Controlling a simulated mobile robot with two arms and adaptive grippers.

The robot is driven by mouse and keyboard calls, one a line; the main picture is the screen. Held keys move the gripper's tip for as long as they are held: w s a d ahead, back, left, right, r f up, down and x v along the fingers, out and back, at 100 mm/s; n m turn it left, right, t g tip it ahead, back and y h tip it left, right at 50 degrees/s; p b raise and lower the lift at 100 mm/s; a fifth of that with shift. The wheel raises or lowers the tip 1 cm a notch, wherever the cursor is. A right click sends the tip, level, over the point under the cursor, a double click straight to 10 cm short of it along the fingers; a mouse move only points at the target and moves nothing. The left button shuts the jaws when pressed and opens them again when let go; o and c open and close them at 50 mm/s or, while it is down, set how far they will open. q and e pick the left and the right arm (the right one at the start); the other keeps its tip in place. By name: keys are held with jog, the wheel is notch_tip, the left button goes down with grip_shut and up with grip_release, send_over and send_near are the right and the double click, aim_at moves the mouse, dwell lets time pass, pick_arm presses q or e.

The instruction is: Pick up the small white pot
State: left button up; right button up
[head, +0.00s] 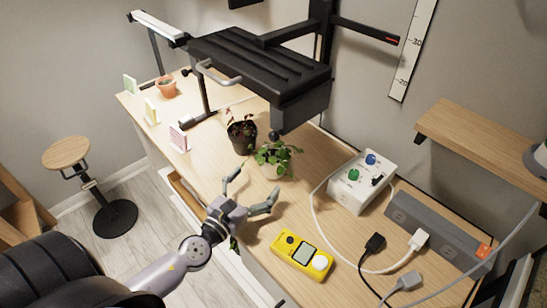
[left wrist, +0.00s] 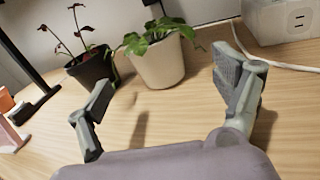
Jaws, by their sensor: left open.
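The small white pot (left wrist: 158,67) holds a leafy green plant and stands upright on the wooden table in the left wrist view. In the head view its plant (head: 277,153) hides much of the pot (head: 270,171). My left gripper (head: 254,191) is open and empty, just in front of the pot and apart from it. In the left wrist view its two fingers (left wrist: 165,98) are spread wide, with the pot beyond them and between them. My right gripper does not show.
A black pot (head: 242,138) with a reddish plant stands left of the white pot. A yellow meter (head: 302,257), a white box with knobs (head: 358,184), cables and a power strip lie to the right. A black overhead unit (head: 260,66) hangs above the table's back.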

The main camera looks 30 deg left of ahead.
aim_at(268, 168)
pick_arm(q)
jog(key=w+p, duration=0.1)
jog(key=w, duration=0.3)
jog(key=shift+w+d, duration=0.15)
jog(key=shift+w, duration=0.15)
jog(key=w, duration=0.1)
jog(key=w+p, duration=0.1)
jog(key=w, duration=0.1)
jog(key=w+r, duration=0.1)
jog(key=shift+w+a, duration=0.2)
jog(key=shift+w, duration=0.2)
jog(key=shift+w+f, duration=0.1)
jog(key=shift+w, duration=0.3)
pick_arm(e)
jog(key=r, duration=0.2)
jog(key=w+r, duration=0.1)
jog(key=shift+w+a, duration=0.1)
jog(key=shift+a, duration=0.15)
pick_arm(q)
jog(key=shift+s, duration=0.1)
jog(key=shift+c, duration=0.4)
jog(key=c, duration=1.4)
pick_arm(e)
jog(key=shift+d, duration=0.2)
